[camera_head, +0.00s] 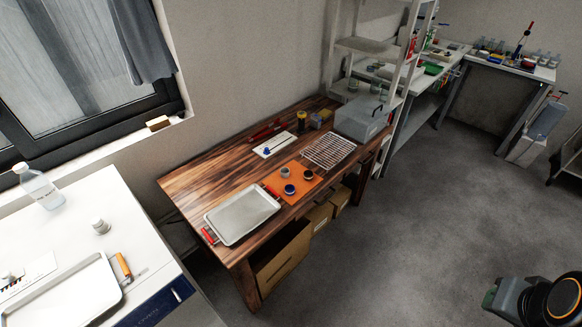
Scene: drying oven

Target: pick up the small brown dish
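I cannot clearly make out a small brown dish. On the wooden table (185,187) lies an orange mat (296,197). On the mat stand a small grey round cup (285,172), a dark round dish (308,175) and a dark blue round dish (290,189). They are too small to tell whether either dark one is brown. A dark grey part of my arm shows at the bottom right, over the floor and far from the table. My gripper's fingers are not in view.
A metal tray with red handles (240,216) lies left of the mat, a wire rack (329,150) right of it. A grey box (361,119) stands at the table's right end. Cardboard boxes (281,262) sit below. The grey floor (430,220) in front is clear.

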